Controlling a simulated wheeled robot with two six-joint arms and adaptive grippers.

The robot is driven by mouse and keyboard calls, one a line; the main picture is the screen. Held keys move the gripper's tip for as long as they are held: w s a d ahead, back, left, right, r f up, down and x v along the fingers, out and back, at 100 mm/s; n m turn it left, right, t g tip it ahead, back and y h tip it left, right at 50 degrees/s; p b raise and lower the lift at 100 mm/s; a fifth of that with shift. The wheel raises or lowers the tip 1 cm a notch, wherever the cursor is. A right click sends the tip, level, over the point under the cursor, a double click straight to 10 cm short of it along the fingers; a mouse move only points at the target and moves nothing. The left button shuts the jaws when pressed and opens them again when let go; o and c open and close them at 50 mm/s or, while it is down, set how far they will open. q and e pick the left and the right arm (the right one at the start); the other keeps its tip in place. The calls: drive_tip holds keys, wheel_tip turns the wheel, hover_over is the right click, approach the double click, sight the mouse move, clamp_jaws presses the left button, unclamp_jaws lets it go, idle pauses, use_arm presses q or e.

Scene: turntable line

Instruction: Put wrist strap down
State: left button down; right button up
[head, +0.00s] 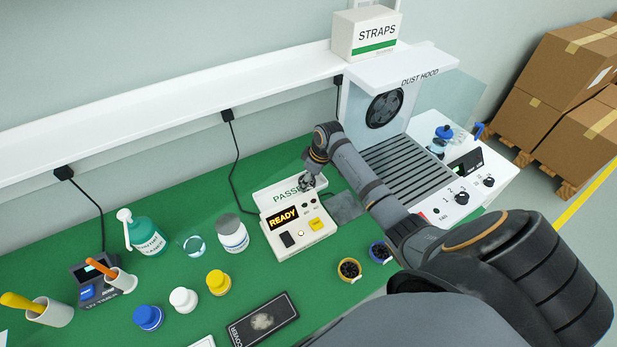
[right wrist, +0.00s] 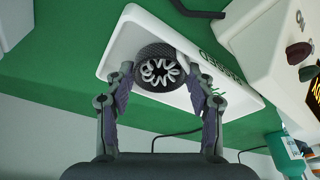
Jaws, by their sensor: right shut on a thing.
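My right gripper (head: 309,184) is over the white plate lettered "PASSE…" (head: 268,200) in the head view; the arm hides the end of the lettering. In the right wrist view the two fingers of the right gripper (right wrist: 160,82) are shut on the wrist strap (right wrist: 157,66), a dark textured ring with a pale looped pattern inside. The white plate (right wrist: 117,62) is behind the strap there. I cannot tell whether the strap touches it. My left gripper is not in view.
The tester (head: 297,232) with a lit READY display stands right in front of the plate. A yellow-rimmed ring (head: 349,270) and a blue-rimmed ring (head: 380,252) lie near the front edge. The dust hood (head: 400,75) is to the right. Bottles and jars stand to the left.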

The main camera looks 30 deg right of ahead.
drive_tip(key=o, duration=0.9)
drive_tip(key=shift+f, duration=0.15)
drive_tip(key=b+v, duration=0.1)
drive_tip(key=v, duration=1.1)
drive_tip(key=shift+d+b, duration=0.15)
drive_tip(key=shift+b, duration=0.25)
